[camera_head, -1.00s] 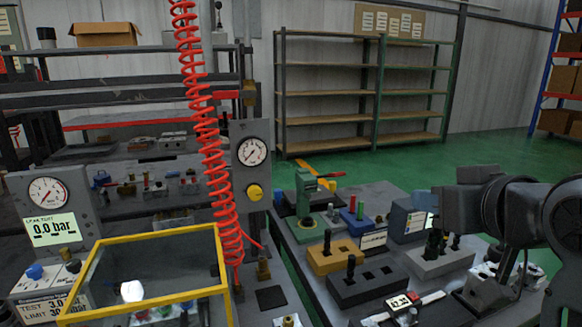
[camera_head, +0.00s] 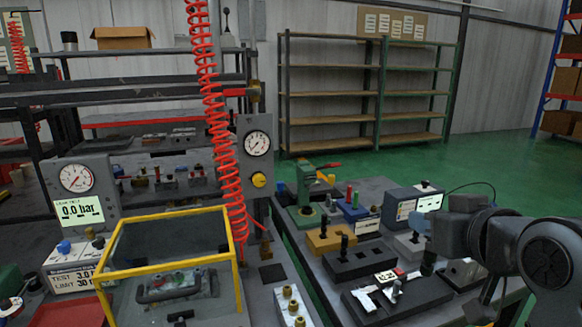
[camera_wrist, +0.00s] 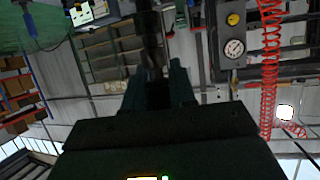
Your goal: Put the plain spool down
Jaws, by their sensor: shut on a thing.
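My gripper (camera_head: 432,258) is at the right in the head view, above the right-hand bench and beside the grey blocks. In the wrist view the dark jaws (camera_wrist: 158,92) are shut on a dark, narrow thing, the spool (camera_wrist: 150,45), which points away from the wrist. Most of the spool is hidden or too dark to tell its surface. A grey block (camera_head: 411,252) stands just behind the gripper.
A black tray (camera_head: 365,314) with small parts lies in front of the gripper. At left are a yellow-framed guard (camera_head: 170,217), a red coiled hose (camera_head: 220,130) and a gauge (camera_head: 257,143).

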